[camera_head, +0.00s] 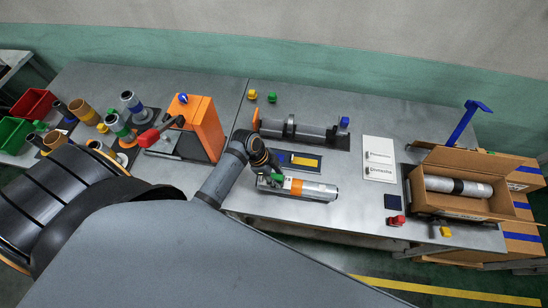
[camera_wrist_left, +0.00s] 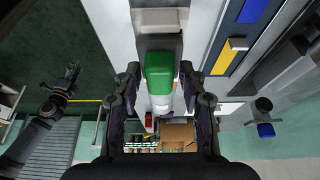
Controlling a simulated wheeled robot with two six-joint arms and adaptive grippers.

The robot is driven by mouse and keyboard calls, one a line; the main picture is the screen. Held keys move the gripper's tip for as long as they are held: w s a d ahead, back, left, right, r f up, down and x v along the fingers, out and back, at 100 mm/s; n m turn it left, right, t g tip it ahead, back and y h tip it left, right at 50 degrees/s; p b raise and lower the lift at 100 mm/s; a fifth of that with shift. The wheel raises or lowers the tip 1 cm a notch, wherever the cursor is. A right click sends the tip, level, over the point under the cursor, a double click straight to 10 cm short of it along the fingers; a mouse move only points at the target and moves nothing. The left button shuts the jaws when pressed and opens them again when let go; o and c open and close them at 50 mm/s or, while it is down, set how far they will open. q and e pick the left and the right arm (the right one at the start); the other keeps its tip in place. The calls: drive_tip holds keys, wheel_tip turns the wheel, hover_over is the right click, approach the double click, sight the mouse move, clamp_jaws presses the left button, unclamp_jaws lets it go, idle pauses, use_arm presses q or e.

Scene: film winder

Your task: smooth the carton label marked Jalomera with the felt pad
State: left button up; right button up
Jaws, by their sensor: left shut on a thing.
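My left gripper (camera_head: 268,168) reaches over the front middle of the table. In the left wrist view it is shut on a green piece (camera_wrist_left: 160,70) with a pale lower part. The green piece also shows in the head view (camera_head: 277,178), close to the left end of a silver roll with an orange band (camera_head: 310,190). I cannot tell whether they touch. An open brown carton (camera_head: 470,160) stands at the right; its label writing is not readable. A white card (camera_head: 378,148) carries small printed names. A dark blue flat pad (camera_head: 393,202) lies below it.
A red block (camera_head: 396,220) and a yellow block (camera_head: 440,232) sit near the front edge. A blue-ended stand (camera_head: 475,108) rises behind the carton. An orange winder (camera_head: 205,130) and a dark roll on a base (camera_head: 300,132) stand further left and back.

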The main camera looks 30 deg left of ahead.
sight(289, 183)
use_arm(q)
drive_tip(key=shift+d, duration=0.25)
drive_tip(key=shift+w+d, duration=0.2)
drive_tip(key=shift+d, duration=0.15)
drive_tip(key=shift+d, duration=0.1)
idle(0.3)
drive_tip(key=shift+d+f, duration=0.1)
drive_tip(key=shift+d, duration=0.25)
drive_tip(key=shift+d, duration=0.1)
drive_tip(key=shift+w+d, duration=0.2)
drive_tip(key=shift+d, duration=0.25)
